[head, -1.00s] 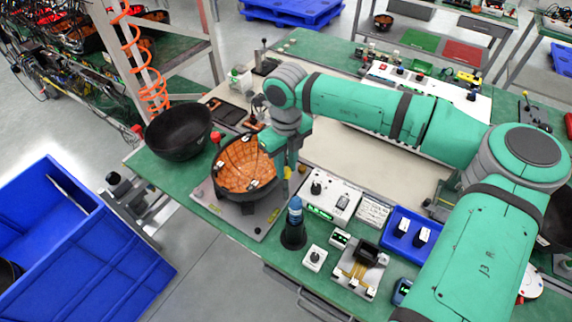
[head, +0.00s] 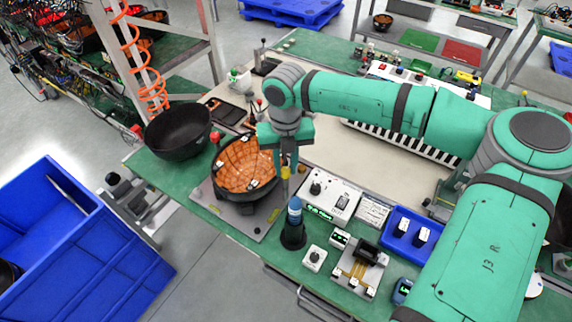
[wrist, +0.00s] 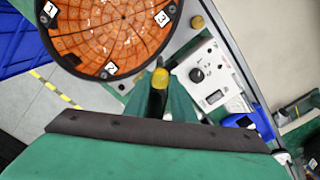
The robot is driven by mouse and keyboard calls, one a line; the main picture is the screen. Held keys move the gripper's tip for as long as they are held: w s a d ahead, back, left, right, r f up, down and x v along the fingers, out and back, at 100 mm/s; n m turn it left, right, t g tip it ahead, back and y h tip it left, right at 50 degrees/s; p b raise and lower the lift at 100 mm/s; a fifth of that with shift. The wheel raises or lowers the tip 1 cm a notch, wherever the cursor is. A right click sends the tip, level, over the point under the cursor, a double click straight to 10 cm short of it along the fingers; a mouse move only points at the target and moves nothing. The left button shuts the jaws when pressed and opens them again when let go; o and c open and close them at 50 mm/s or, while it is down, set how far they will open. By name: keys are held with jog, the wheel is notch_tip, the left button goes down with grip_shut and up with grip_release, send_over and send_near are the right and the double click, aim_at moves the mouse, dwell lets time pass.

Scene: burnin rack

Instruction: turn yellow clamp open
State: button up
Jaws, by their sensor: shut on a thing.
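The yellow clamp (wrist: 160,78) shows in the wrist view as a yellow-topped piece between my fingertips, beside the rim of a round bowl. In the head view the yellow clamp (head: 286,172) is a small yellow patch just below my gripper (head: 288,160). My gripper, also in the wrist view (wrist: 160,95), is shut on it. The bowl (head: 246,163) has a black rim and an orange gridded inside, and sits on a grey plate (head: 212,205). Number labels 1, 2 and 3 mark its rim in the wrist view. My fingers hide the clamp's lower part.
A white control box (head: 331,198) stands right of the bowl, with a dark cone with a blue top (head: 294,222) in front. A black empty bowl (head: 179,130) is at the left. A blue tray (head: 409,232) lies further right. The beige mat (head: 345,155) is mostly clear.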

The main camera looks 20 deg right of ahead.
aim_at(286, 170)
jog(key=shift+s, duration=0.2)
grip_shut()
jog(key=o, duration=1.1)
grip_release()
jog(key=shift+c, duration=0.2)
jog(key=shift+w+r, duration=0.1)
jog(key=shift+r, duration=0.3)
notch_tip(286, 170, up, 10)
